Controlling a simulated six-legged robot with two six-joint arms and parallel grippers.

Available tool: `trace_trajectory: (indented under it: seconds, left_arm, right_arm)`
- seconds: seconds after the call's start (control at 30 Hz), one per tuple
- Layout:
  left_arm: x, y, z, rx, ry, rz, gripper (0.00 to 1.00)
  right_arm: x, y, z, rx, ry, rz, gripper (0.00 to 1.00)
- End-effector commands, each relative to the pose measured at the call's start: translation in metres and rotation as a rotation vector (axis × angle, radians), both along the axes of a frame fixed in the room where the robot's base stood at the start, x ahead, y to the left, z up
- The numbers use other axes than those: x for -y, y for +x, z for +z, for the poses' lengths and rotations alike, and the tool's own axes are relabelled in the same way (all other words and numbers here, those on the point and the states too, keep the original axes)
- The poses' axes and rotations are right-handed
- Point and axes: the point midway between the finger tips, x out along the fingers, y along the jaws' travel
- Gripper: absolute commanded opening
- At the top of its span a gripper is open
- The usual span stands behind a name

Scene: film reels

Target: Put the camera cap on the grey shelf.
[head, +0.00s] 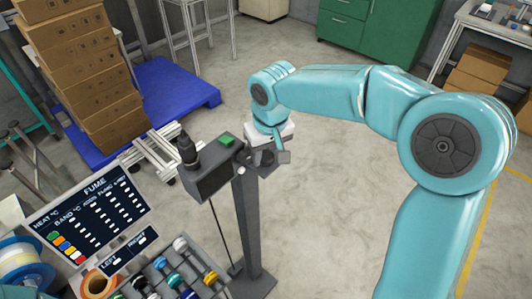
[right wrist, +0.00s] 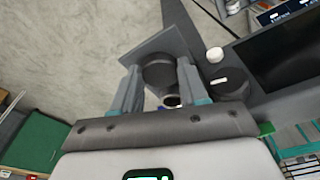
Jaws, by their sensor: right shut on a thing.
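My right gripper (head: 266,156) is at the right side of the dark box on the post. In the right wrist view its two fingers (right wrist: 160,82) are closed on a dark round piece, which looks like the camera cap (right wrist: 159,70). The grey shelf (right wrist: 150,46), a flat square plate, lies just beyond the cap; whether the cap touches it I cannot tell. My left gripper is not in view.
The dark box (head: 212,172) on its post (head: 247,220) carries a green block (head: 227,140) and a black upright part (head: 187,152). A black knob (right wrist: 229,84) and a white knob (right wrist: 215,54) sit close to the gripper. Open floor lies to the right.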

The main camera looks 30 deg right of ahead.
Motion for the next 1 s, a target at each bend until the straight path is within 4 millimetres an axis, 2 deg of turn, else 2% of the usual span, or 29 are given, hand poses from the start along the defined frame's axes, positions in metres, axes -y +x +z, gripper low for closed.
trace_trajectory:
  seconds: [0.07,0.4,0.43,0.8,0.87,1.0]
  left_arm:
    - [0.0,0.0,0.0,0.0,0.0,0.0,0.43]
    - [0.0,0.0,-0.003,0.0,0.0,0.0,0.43]
    - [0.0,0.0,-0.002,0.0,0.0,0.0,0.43]
    - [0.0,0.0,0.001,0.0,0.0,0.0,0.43]
    - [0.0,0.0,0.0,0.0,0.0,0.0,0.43]
    - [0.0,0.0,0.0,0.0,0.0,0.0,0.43]
  right_arm:
    - [0.0,0.0,-0.006,0.0,0.0,0.0,0.14]
    - [0.0,0.001,-0.01,0.001,0.0,0.0,0.14]
    - [0.0,0.001,-0.008,0.001,0.0,0.0,0.53]
    - [0.0,0.0,-0.003,0.002,0.0,0.0,0.54]
    - [0.0,0.0,0.004,0.003,0.0,-0.001,0.54]
    - [-0.001,-0.004,0.034,0.007,0.002,-0.001,0.54]
